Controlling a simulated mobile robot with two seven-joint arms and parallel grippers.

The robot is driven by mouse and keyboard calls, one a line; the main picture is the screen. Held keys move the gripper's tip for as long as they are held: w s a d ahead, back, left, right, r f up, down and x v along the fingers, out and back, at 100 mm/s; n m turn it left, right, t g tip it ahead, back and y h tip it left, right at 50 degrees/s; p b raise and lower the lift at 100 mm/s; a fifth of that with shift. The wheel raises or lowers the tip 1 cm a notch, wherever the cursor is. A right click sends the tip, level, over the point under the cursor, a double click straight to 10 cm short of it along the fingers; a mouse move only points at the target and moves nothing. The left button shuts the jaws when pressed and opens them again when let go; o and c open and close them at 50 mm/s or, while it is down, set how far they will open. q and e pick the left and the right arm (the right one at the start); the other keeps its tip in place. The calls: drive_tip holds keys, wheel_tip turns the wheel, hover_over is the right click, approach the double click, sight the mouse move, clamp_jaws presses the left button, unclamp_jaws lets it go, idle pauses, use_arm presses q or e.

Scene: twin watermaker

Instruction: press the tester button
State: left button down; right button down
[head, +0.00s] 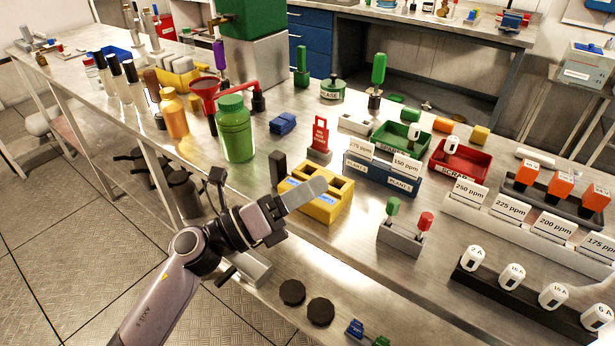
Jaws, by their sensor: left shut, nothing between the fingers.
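No thing in view carries a readable tester label, and I cannot pick out its button for certain. My left gripper (318,186) is shut and empty. Its fingers point right and lie in front of a yellow slotted block (325,215) with blue labels, covering part of it. I cannot tell whether they touch it. A dark upright piece (277,168) stands at the block's left end. To the right, a grey stand (400,238) carries a green knob (393,206) and a red knob (426,220). My right gripper is not in view.
A red tagged piece (320,133), a blue bin (380,176) and a red scrap tray (460,160) lie beyond. Black discs (292,291) lie near the front edge. Bare bench shows around the grey stand.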

use_arm(q)
drive_tip(key=w+d+r+m+g+y+p, duration=0.1)
drive_tip(key=d+r+m+g+y, duration=0.15)
drive_tip(key=m, duration=0.35)
drive_tip(key=w+d+r+m+g+y+p, duration=0.1)
drive_tip(key=w+m+g+y, duration=0.15)
drive_tip(key=m, duration=0.45)
drive_tip(key=w+a+r+m+y+p, duration=0.1)
drive_tip(key=w+a+m+y, duration=0.3)
drive_tip(key=y, duration=0.1)
drive_tip(key=shift+w+a+r+y+p, duration=0.3)
drive_tip(key=shift+w+r+y+p, duration=0.05)
drive_tip(key=shift+y+p, duration=0.05)
drive_tip(key=shift+f, duration=0.1)
wheel_tip(320, 180, down, 8)
drive_tip(key=b, duration=0.4)
drive_tip(key=shift+r, duration=0.2)
drive_tip(key=shift+f+b, duration=0.5)
drive_tip(key=shift+b, duration=0.1)
drive_tip(key=shift+f, duration=0.15)
drive_tip(key=shift+f+b, duration=0.3)
drive_tip(key=shift+b, duration=0.2)
